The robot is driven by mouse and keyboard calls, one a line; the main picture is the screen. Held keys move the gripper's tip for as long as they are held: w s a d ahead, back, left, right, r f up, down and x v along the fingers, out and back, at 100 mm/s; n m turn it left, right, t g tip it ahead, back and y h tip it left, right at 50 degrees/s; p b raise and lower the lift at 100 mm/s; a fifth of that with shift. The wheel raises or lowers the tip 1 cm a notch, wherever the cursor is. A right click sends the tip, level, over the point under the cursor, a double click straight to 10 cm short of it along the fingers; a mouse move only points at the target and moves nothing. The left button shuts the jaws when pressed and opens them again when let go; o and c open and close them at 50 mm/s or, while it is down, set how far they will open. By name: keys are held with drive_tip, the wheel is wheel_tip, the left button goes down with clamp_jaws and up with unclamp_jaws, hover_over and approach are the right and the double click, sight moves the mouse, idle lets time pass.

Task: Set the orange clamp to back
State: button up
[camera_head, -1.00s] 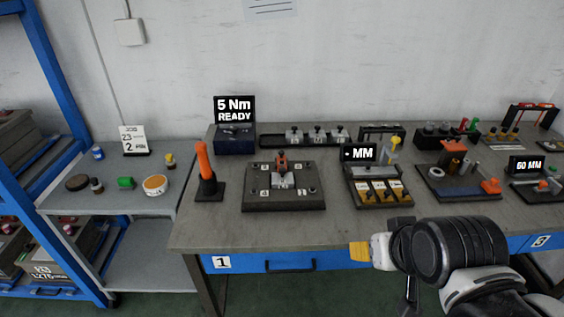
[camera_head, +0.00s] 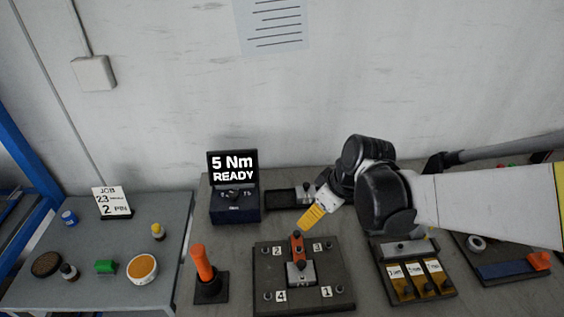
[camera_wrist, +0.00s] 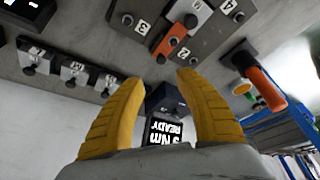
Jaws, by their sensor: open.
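The orange clamp (camera_head: 297,246) sits on a grey block in the middle of a dark fixture plate (camera_head: 262,291), whose corners are numbered 1 to 4. In the wrist view the clamp (camera_wrist: 170,43) is near the top centre, between labels 2 and 3, with a dark knob beside it. My gripper (camera_head: 309,219) is just above the far side of the plate in the head view. Its yellow fingers also show in the wrist view (camera_wrist: 160,80), spread apart with nothing between them. The clamp lies beyond the fingertips, apart from them.
An orange-handled tool (camera_head: 202,264) stands in a black holder left of the plate. A torque box (camera_head: 234,203) reading "5 Nm READY" is behind it. A tray of yellow-fronted parts (camera_head: 403,298) lies to the right. A side shelf (camera_head: 100,230) holds small containers.

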sight(298, 233)
drive_tip(key=b+x, duration=0.4)
drive_tip(key=x, duration=0.6)
drive_tip(key=shift+s+f+b, duration=0.15)
drive_tip(key=shift+f+b, duration=0.15)
drive_tip(key=shift+c, duration=0.2)
drive_tip(key=shift+r, duration=0.1)
clamp_jaws()
